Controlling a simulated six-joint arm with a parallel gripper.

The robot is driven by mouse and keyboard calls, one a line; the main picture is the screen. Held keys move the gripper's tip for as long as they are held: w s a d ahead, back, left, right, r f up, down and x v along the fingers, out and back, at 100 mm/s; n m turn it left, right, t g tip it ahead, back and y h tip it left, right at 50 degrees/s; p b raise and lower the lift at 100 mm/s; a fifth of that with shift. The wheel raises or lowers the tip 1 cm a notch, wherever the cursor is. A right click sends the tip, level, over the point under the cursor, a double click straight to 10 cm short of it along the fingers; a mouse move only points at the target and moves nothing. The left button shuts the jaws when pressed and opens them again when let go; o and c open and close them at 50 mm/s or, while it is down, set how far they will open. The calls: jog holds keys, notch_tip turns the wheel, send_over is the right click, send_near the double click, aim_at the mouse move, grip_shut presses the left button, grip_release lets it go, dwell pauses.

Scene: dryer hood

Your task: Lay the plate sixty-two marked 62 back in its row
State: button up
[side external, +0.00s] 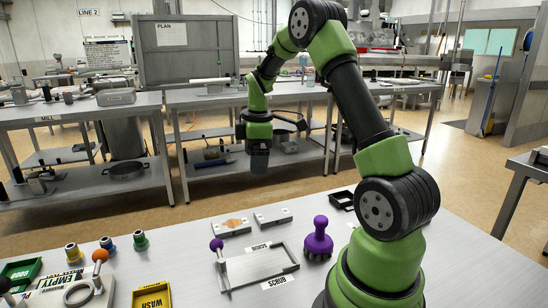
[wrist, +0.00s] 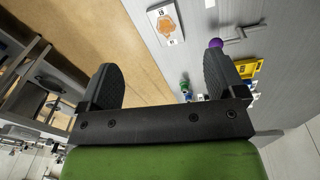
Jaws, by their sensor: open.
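My gripper (side external: 258,163) hangs in the air beyond the far edge of the work table, behind and above the small plates. In the wrist view its two fingers (wrist: 163,80) are apart with nothing between them. A light plate with an orange patch (side external: 231,228) lies near the table's far edge. It also shows at the top of the wrist view (wrist: 166,24); its number is too small to read. A second grey plate (side external: 273,217) lies just to its right. I cannot read which of the two is marked 62.
A grey frame (side external: 262,268) labelled SCRUB with a purple-knobbed handle stands mid-table. Beside it is a purple knobbed tool (side external: 318,238). Yellow WASH (side external: 152,296) and green (side external: 20,272) trays and several coloured-topped pieces stand left. Bare tabletop lies around the plates.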

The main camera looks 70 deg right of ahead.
jog(key=s+a+r+m+t, duration=0.2)
jog(key=a+r+m, duration=0.1)
jog(key=a+r, duration=0.4)
jog(key=s+a+r+m+t, duration=0.1)
jog(key=s+a+r+m, duration=0.2)
jog(key=a+r, duration=0.35)
jog(key=s+a+m+t+y, duration=0.2)
jog(key=s+a+m, duration=0.3)
jog(key=s+a, duration=0.4)
jog(key=shift+s+a+f+t, duration=0.35)
jog(key=shift+a+f+t, duration=0.05)
jog(key=shift+a+t, duration=0.1)
